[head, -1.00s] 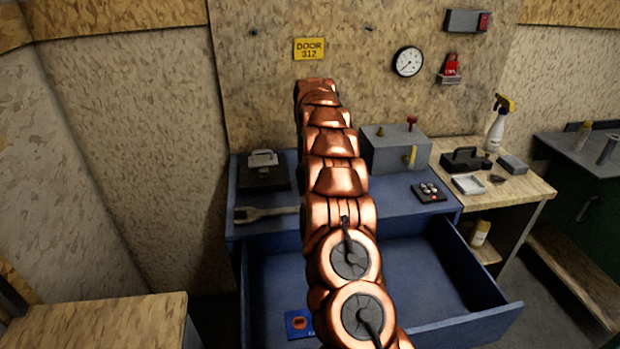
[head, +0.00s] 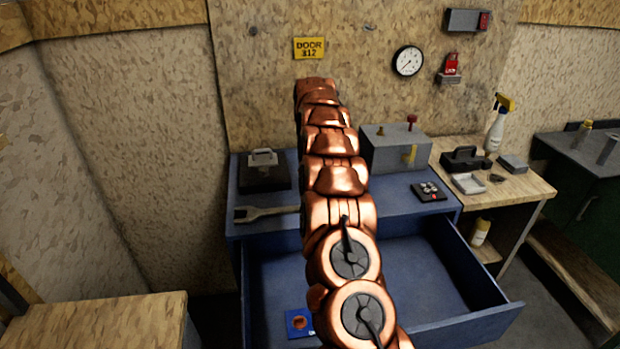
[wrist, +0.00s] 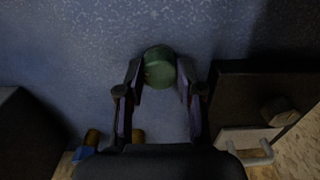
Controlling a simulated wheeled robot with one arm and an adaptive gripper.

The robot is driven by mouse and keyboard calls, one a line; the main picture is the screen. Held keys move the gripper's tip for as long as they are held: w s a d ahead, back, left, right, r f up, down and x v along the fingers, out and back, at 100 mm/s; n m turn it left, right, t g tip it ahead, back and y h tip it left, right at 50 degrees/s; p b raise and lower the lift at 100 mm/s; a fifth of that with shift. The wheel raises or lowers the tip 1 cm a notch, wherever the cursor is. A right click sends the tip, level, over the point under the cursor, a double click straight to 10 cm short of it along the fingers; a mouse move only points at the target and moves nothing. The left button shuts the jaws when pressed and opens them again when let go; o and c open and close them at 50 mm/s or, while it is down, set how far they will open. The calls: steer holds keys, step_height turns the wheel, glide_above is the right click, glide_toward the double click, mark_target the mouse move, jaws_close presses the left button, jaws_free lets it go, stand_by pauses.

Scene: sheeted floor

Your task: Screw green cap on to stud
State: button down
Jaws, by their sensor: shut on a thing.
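The green cap (wrist: 159,68) is a dark green round piece in the wrist view. My gripper (wrist: 160,72) is closed around its sides, with one finger on its left and one on its right. The cap is over the blue bench top, and I cannot tell whether it is touching anything below. I cannot make out the stud in any view; it may be hidden under the cap. In the head view my own arm hides the gripper and the cap.
A black block with a grey handle (head: 263,158) and a wrench (head: 266,213) lie on the blue bench, left of my arm. A grey box (head: 396,150) with red and yellow fittings stands right. The bench drawer (head: 420,285) is open, with a blue card (head: 299,322) inside.

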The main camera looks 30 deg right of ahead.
steer(key=shift+a+f+m+b, duration=0.15)
steer(key=shift+m+b, duration=0.4)
steer(key=shift+m, duration=0.65)
steer(key=m+b, duration=0.1)
steer(key=m, duration=0.2)
steer(key=m+b, duration=0.2)
steer(key=m, duration=0.4)
steer(key=shift+m, duration=0.3)
steer(key=c, duration=0.7)
jaws_free()
steer(key=shift+o, duration=0.2)
steer(key=shift+r, duration=0.25)
